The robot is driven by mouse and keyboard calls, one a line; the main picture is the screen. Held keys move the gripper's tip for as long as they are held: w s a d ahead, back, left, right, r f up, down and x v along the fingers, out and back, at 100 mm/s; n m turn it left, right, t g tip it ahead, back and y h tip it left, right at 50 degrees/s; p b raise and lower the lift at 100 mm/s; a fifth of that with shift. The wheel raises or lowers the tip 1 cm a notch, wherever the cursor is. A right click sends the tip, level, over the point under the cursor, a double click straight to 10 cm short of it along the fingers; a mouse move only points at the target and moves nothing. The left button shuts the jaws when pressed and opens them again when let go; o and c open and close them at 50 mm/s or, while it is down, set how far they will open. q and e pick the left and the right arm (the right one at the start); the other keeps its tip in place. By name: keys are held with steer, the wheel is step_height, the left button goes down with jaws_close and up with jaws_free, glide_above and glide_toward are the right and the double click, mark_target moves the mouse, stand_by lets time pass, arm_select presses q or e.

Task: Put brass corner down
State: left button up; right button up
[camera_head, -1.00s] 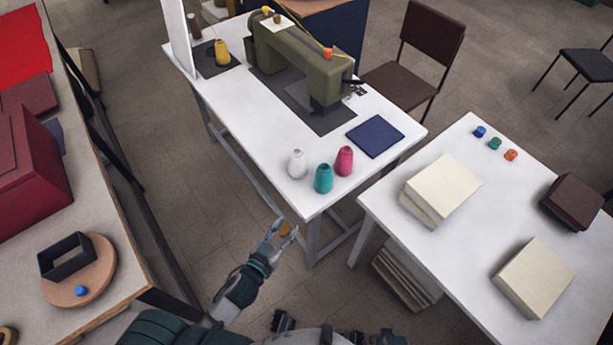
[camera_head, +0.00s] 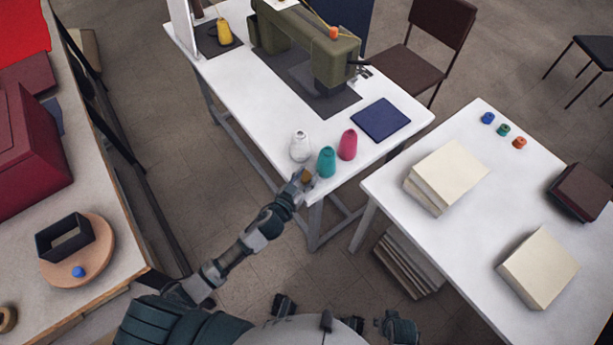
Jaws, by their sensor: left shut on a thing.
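The brass corner (camera_head: 306,175) is a small gold-brown piece held in my left gripper (camera_head: 302,179). The gripper is shut on it at the near corner of the white sewing table (camera_head: 270,134). The fingers hide part of the piece, and I cannot tell whether it touches the tabletop. A teal thread cone (camera_head: 326,162) stands just right of the gripper. A white cone (camera_head: 300,147) stands just behind it. My right gripper cannot be made out.
A pink cone (camera_head: 347,145), a navy square (camera_head: 380,119) and a green sewing machine (camera_head: 318,62) stand farther back. A second white table (camera_head: 450,235) with cream stacks is at right. A wooden bench (camera_head: 110,262) is at left.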

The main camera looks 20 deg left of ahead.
arm_select(q)
steer(key=shift+d+f, duration=0.15)
steer(key=shift+d, duration=0.3)
arm_select(e)
steer(key=shift+d+r, duration=0.1)
steer(key=shift+d, duration=0.3)
arm_select(q)
steer(key=o, duration=0.9)
steer(key=shift+a, duration=0.3)
arm_select(e)
steer(key=shift+a+r, duration=0.1)
steer(key=shift+a, duration=0.2)
arm_select(q)
steer(key=shift+a, duration=0.1)
arm_select(e)
steer(key=shift+a, duration=0.1)
arm_select(q)
steer(key=shift+d, duration=0.25)
arm_select(e)
steer(key=shift+w+d, duration=0.1)
steer(key=shift+d, duration=0.1)
